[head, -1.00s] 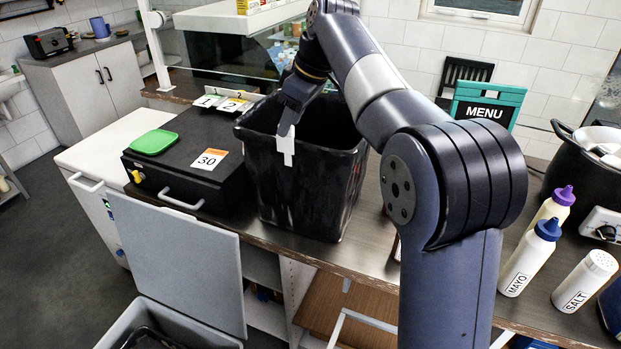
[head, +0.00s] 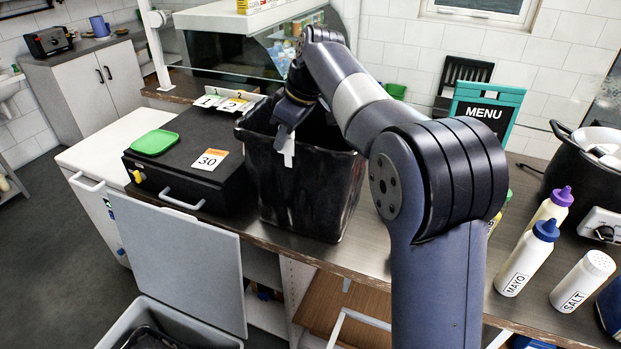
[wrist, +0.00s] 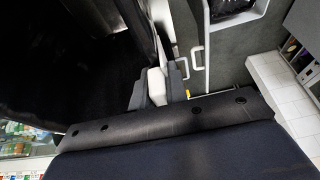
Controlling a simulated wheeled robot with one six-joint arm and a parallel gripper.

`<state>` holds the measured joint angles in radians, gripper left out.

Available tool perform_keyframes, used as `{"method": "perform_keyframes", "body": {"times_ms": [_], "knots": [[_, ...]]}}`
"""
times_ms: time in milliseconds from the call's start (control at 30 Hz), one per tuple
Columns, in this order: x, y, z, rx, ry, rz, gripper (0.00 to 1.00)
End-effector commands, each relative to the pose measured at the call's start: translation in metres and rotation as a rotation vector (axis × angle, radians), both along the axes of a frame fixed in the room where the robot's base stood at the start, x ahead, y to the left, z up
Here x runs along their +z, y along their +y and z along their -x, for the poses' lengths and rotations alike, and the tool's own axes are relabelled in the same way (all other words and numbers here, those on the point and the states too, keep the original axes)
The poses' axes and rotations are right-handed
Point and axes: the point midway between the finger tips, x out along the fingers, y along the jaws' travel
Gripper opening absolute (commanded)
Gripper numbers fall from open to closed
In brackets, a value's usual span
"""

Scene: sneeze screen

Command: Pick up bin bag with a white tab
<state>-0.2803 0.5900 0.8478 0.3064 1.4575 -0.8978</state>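The bin bag (head: 305,190) is a black, open-topped, box-shaped thing standing upright on the counter. Its white tab (head: 289,155) hangs at the near side of its rim, partly covered by my gripper in the head view. My gripper (head: 284,138) points down at that rim. In the wrist view, the two grey fingers of my gripper (wrist: 158,88) stand apart, one on each side of the white tab (wrist: 157,84). Whether they touch the tab is not clear. The bag's dark inside (wrist: 65,60) fills the left of that view.
A glass display case (head: 250,50) is behind. Bottles (head: 530,258) and a black pot (head: 580,165) are at the right. An open grey bin (head: 165,320) is below the counter.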

Motion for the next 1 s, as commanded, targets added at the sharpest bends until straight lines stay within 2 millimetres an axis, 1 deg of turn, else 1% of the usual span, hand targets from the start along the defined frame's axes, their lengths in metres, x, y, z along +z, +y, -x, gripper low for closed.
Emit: {"method": "perform_keyframes", "body": {"times_ms": [33,133,767,867,1000], "knots": [[0.0,0.0,0.0,0.0,0.0,0.0,0.08],[0.0,0.0,0.0,0.0,0.0,0.0,0.0],[0.001,0.001,0.0,0.0,0.003,-0.001,0.0],[0.005,0.001,0.0,0.001,0.001,-0.002,0.0],[0.02,0.001,-0.001,0.0,-0.002,-0.001,0.0]]}}
